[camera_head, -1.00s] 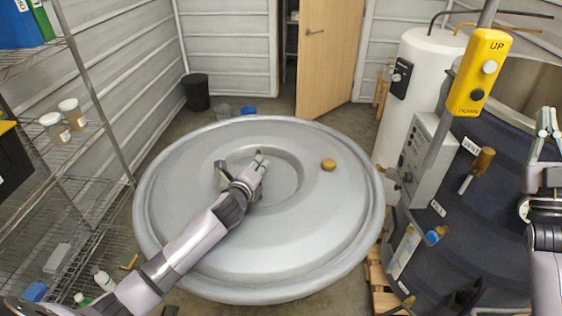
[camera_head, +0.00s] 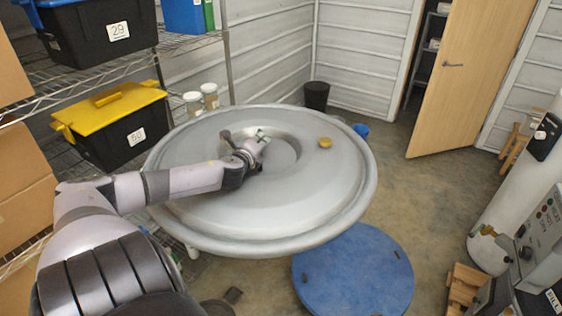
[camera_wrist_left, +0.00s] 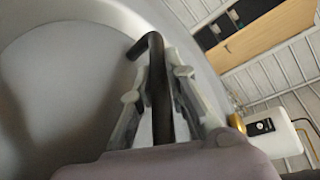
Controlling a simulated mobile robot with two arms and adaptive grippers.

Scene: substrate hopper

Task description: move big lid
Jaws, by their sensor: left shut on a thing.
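The big lid (camera_head: 305,212) is a large round grey metal disc with a raised rim and a sunken centre. In the left wrist view the dark bent handle bar (camera_wrist_left: 158,85) runs between the fingers of the left gripper (camera_wrist_left: 160,95). My right gripper is in no view now.
Wire shelves at left hold a yellow-lidded black bin (camera_head: 110,125) and cardboard boxes (camera_head: 20,190), close to the lid. A black bin (camera_head: 316,95) and open wooden door (camera_head: 470,80) are behind.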

